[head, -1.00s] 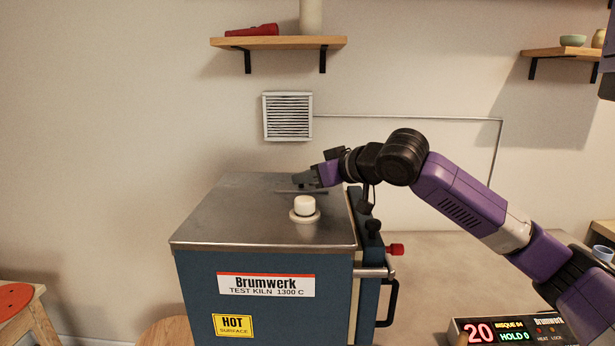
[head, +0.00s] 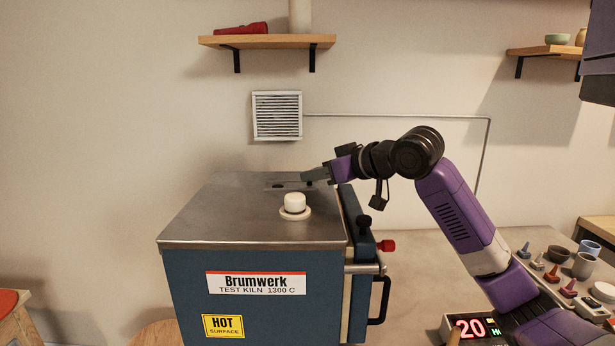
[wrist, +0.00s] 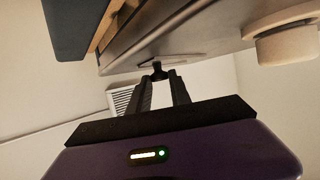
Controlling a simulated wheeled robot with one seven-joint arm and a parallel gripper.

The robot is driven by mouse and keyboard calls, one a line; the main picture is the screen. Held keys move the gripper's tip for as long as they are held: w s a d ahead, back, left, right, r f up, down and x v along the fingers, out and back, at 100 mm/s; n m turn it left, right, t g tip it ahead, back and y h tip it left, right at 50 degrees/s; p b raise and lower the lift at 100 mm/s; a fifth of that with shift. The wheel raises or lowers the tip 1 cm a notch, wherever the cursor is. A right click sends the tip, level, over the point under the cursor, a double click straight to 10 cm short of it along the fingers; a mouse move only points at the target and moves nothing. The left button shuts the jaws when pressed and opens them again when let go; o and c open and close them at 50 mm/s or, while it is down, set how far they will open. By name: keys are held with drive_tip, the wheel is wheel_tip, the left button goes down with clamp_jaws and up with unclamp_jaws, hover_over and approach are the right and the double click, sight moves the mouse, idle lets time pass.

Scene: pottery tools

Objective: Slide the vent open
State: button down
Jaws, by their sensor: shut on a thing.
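The kiln (head: 256,262) is a blue box with a grey metal top. Near the back of that top lies a flat metal vent slide (head: 284,187) with dark marks along it. My gripper (head: 306,179) reaches in from the right, low over the slide's right part. In the wrist view, my gripper (wrist: 160,82) has its two fingers closed on a small dark knob (wrist: 157,68) at the slide. The fingers partly hide the knob; in the head view it is too small to make out clearly.
A white plug (head: 295,203) stands on the kiln top in front of the slide. A red knob (head: 386,246) and a black handle (head: 381,300) stick out at the right. A wall grille (head: 277,116) hangs behind. Small pots and tools (head: 566,271) stand at the far right.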

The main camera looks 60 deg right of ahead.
drive_tip(key=shift+s+d+r, duration=0.15)
drive_tip(key=shift+d+r, duration=0.05)
drive_tip(key=c, duration=1.2)
unclamp_jaws()
drive_tip(key=shift+s, duration=0.1)
drive_tip(key=shift+f, duration=0.1)
drive_tip(key=b+v, duration=0.1)
drive_tip(key=v, duration=0.6)
drive_tip(key=shift+s+a, duration=0.2)
drive_tip(key=shift+s, duration=0.1)
